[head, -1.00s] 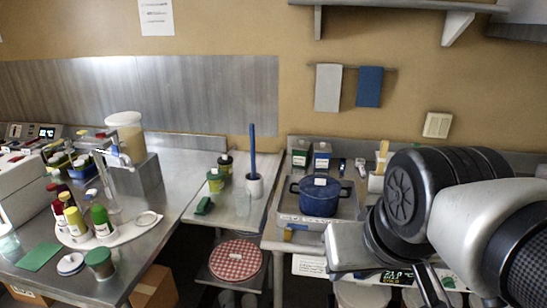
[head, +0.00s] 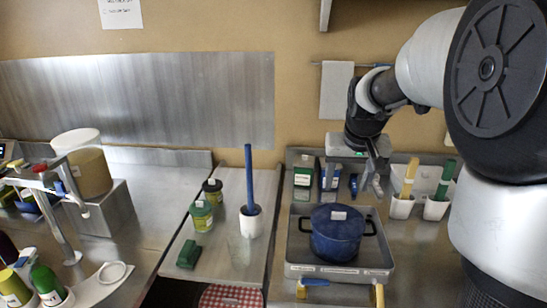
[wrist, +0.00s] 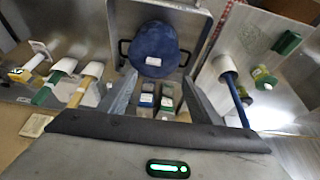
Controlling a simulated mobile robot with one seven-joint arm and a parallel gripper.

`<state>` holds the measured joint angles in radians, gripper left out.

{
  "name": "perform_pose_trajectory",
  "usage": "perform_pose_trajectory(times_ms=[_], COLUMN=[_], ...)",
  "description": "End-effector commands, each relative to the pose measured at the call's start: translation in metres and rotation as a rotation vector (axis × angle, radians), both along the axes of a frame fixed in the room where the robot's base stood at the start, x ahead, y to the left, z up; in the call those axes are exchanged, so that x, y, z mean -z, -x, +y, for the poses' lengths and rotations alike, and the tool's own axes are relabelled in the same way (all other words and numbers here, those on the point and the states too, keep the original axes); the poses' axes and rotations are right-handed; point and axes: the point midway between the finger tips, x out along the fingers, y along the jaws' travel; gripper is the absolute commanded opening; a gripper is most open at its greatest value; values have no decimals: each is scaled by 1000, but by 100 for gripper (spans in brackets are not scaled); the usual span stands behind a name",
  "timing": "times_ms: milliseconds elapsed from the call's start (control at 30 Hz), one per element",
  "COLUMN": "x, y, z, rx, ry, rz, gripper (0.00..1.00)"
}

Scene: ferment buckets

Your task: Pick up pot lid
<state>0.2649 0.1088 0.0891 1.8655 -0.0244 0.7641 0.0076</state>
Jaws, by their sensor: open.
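The pot lid (head: 337,219) is blue with a white label on top. It sits on the blue pot (head: 335,247), which stands in a grey metal tray (head: 302,270) on the counter. In the wrist view the lid (wrist: 154,44) is at the top centre, beyond the fingertips. My gripper (head: 372,180) is open and empty, above the back of the counter, behind and to the right of the pot. In the wrist view its two fingers (wrist: 155,95) spread apart, with small bottles showing between them.
Small bottles and boxes (head: 303,178) stand behind the tray. White holders (head: 401,206) with handled tools stand to its right.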

Motion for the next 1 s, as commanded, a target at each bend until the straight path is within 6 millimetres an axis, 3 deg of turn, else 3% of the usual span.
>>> perform_pose_trajectory(times_ms=[100,333,700,1000], x=[18,42,114,138], y=[-21,-36,-65,-77], z=[-13,-20,-25,-28], rx=[17,23,23,23], ry=[-8,-12,-13,-12], rz=[7,13,14,9], gripper=[58,58,58,58])
